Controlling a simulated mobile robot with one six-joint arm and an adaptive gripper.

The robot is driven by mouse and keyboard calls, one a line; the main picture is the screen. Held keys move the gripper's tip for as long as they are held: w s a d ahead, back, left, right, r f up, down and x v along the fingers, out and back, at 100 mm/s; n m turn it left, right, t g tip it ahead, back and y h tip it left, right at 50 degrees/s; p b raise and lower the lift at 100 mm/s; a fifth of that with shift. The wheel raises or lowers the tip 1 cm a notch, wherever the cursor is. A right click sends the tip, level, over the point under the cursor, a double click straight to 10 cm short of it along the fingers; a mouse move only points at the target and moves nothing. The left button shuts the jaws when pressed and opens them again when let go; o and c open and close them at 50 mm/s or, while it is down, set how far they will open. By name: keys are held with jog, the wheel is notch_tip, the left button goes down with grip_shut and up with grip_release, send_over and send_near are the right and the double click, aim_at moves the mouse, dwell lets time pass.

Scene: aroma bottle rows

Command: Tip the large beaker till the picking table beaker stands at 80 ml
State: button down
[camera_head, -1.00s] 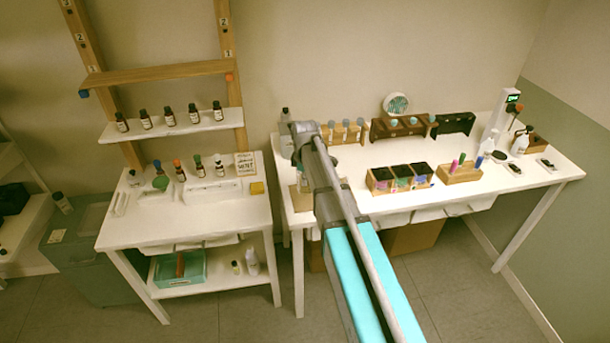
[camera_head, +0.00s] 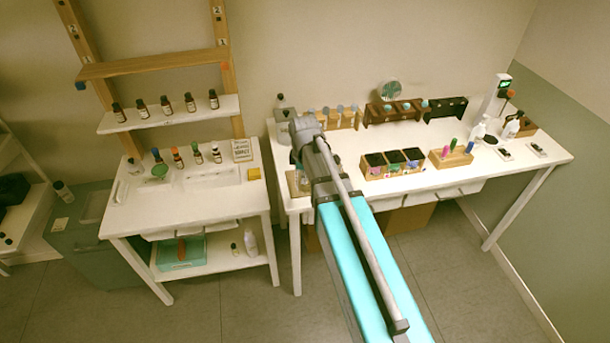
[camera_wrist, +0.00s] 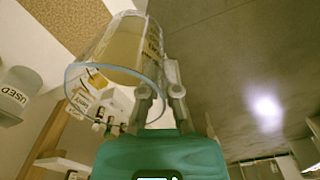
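In the wrist view a clear glass beaker (camera_wrist: 123,43) with printed markings holds amber liquid. Its wide rim faces my camera and it looks tilted in this view. My gripper (camera_wrist: 160,98) has its grey fingers at the beaker's wall by the rim and appears shut on it. In the head view my arm hides the gripper. A glass vessel (camera_head: 304,182) shows partly beside the arm, over a tan mat (camera_head: 292,184) at the long table's left end; I cannot tell which beaker it is. No 80 ml level can be read.
A jar marked USED (camera_wrist: 14,95) and a cork surface (camera_wrist: 70,18) show in the wrist view. The long table (camera_head: 440,190) carries wooden bottle racks (camera_head: 395,170). A smaller table (camera_head: 190,215) with bottles stands to the left. Open floor lies in front.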

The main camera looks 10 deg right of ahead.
aim_at(304, 192)
jog(key=shift+f, duration=0.1)
dwell(0.4)
notch_tip(304, 192, down, 7)
jog(key=b, duration=0.7)
jog(key=shift+f, duration=0.1)
